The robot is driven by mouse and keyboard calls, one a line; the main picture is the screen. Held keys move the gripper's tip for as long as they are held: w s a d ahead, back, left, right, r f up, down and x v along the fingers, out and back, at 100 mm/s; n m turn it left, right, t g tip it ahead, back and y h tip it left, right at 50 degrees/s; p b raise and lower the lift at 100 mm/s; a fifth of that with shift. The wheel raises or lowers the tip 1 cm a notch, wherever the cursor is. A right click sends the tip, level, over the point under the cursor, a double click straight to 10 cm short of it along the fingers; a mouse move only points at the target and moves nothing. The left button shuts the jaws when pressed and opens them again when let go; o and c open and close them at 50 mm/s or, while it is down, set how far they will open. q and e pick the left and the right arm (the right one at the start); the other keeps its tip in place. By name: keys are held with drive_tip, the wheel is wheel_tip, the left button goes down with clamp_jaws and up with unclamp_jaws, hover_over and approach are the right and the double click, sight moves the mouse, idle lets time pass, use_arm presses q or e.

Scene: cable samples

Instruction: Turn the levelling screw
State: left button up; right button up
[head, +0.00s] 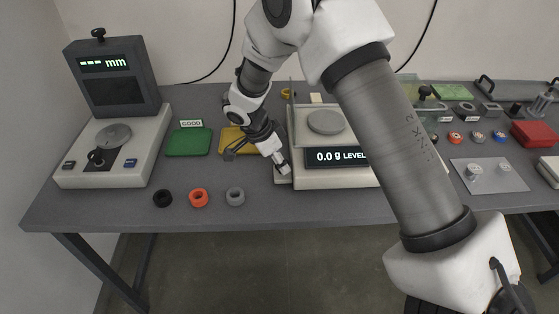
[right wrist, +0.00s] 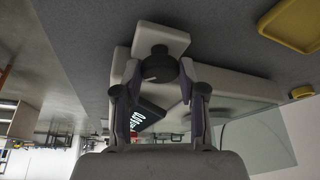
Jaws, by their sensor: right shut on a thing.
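The white balance (head: 335,180) stands on the grey table, with a round pan (head: 325,121) on top. Its dark display (head: 335,157) reads 0.0 g and LEVEL; my right arm hides the rest of the line. The levelling screw is a dark round knob (right wrist: 158,67) on a pale foot at the balance's corner, seen in the right wrist view. My right gripper (head: 283,168) reaches down to that left front corner. Its two fingers are shut on the knob, one on each side. In the head view the fingers mostly cover the knob. My left gripper is not in view.
Left of the balance lie a yellow tray (head: 232,146) and a green tray (head: 188,142) with a GOOD sign. Black, orange and grey rings (head: 236,197) lie near the front edge. A gauge with an mm display (head: 113,127) stands far left. Samples and a red box (head: 534,133) are right.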

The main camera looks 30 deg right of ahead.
drive_tip(key=shift+s+f, duration=0.15)
drive_tip(key=shift+f, duration=0.05)
drive_tip(key=o, duration=0.9)
drive_tip(key=shift+c, duration=0.2)
drive_tip(key=shift+a, duration=0.1)
drive_tip(key=shift+r, duration=0.25)
drive_tip(key=v, duration=1.1)
drive_tip(key=shift+a+r, duration=0.2)
